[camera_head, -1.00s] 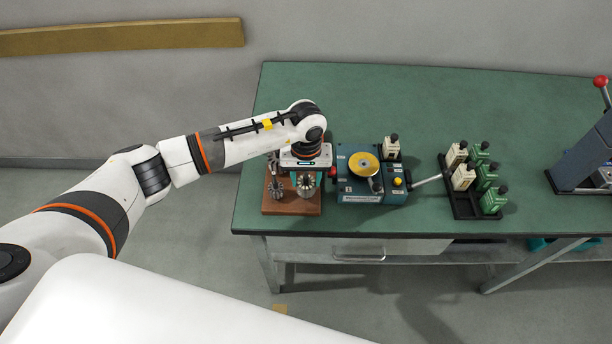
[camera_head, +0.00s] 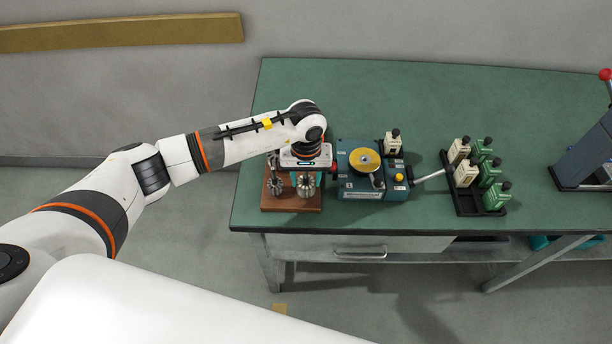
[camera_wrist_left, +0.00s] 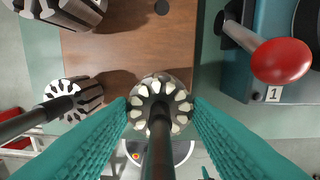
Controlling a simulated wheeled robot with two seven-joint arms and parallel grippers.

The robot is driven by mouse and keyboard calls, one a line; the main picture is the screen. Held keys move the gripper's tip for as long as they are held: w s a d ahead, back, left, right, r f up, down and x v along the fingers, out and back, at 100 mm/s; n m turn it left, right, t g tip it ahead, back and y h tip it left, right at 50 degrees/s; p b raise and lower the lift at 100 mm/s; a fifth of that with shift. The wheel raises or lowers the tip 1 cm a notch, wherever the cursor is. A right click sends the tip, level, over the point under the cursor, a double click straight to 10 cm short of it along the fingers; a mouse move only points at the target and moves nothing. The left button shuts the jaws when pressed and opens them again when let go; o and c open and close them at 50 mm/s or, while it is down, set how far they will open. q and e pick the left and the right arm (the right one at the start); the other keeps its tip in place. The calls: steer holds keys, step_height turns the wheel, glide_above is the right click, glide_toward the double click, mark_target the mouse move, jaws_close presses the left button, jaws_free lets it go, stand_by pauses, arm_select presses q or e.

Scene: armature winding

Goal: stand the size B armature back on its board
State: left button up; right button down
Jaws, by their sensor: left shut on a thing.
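My left gripper (camera_head: 307,177) is over the brown board (camera_head: 291,207) at the left front of the table. It also shows in the left wrist view (camera_wrist_left: 160,108), its teal fingers shut on the dark shaft of an armature (camera_wrist_left: 160,88). This armature (camera_head: 307,188) is upright in the head view, over the board's front right part. I cannot tell whether its foot touches the board. A smaller armature (camera_wrist_left: 75,97) stands left of it, and a wider one (camera_wrist_left: 70,10) at the back left. No size mark is readable on the armatures. My right gripper is not in view.
A blue winding machine (camera_head: 350,190) with a yellow disc and a red knob (camera_wrist_left: 281,61) stands close to the board's right. Farther right is a black rack (camera_head: 465,208) with white and green blocks. The board has a dark hole (camera_wrist_left: 162,7) at the back.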

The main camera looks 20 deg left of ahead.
arm_select(q)
steer(key=o, duration=1.2)
steer(key=shift+o, duration=0.2)
steer(key=shift+r+p, duration=0.95)
steer(key=shift+r, duration=1.35)
